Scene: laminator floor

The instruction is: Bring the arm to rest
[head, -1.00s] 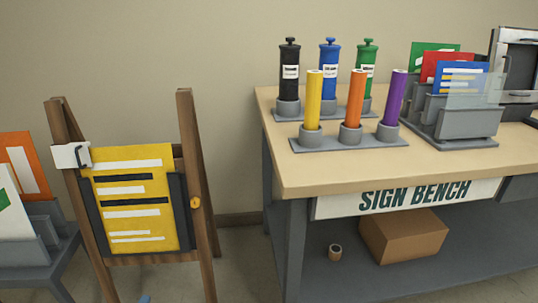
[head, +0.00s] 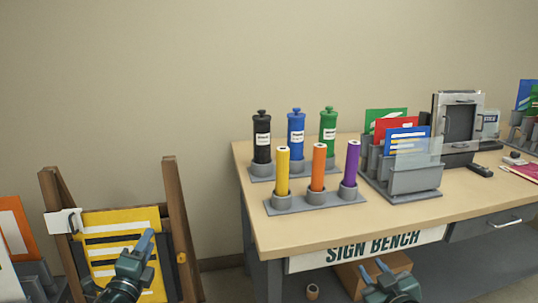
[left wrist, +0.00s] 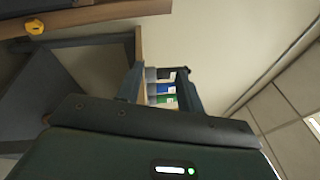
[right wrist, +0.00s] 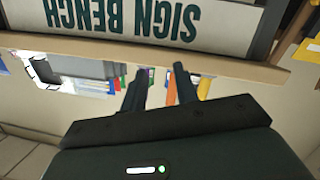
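My left gripper (head: 136,254) is raised in front of the yellow sign (head: 105,222) on the wooden easel and covers part of it. In the left wrist view its two dark fingers (left wrist: 158,88) stand apart with nothing held between them. My right gripper (head: 374,269) is low in front of the sign bench (head: 400,225), near the shelf under it. In the right wrist view its fingers (right wrist: 160,85) are apart and empty. Neither gripper visibly touches anything.
The bench top carries black, blue and green canisters (head: 296,134), yellow, orange and purple rolls (head: 318,167) in a holder, a sign rack (head: 415,180) and a grey machine (head: 457,125). A cardboard box (head: 345,278) is on the lower shelf. A sign stand (head: 38,280) is at far left.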

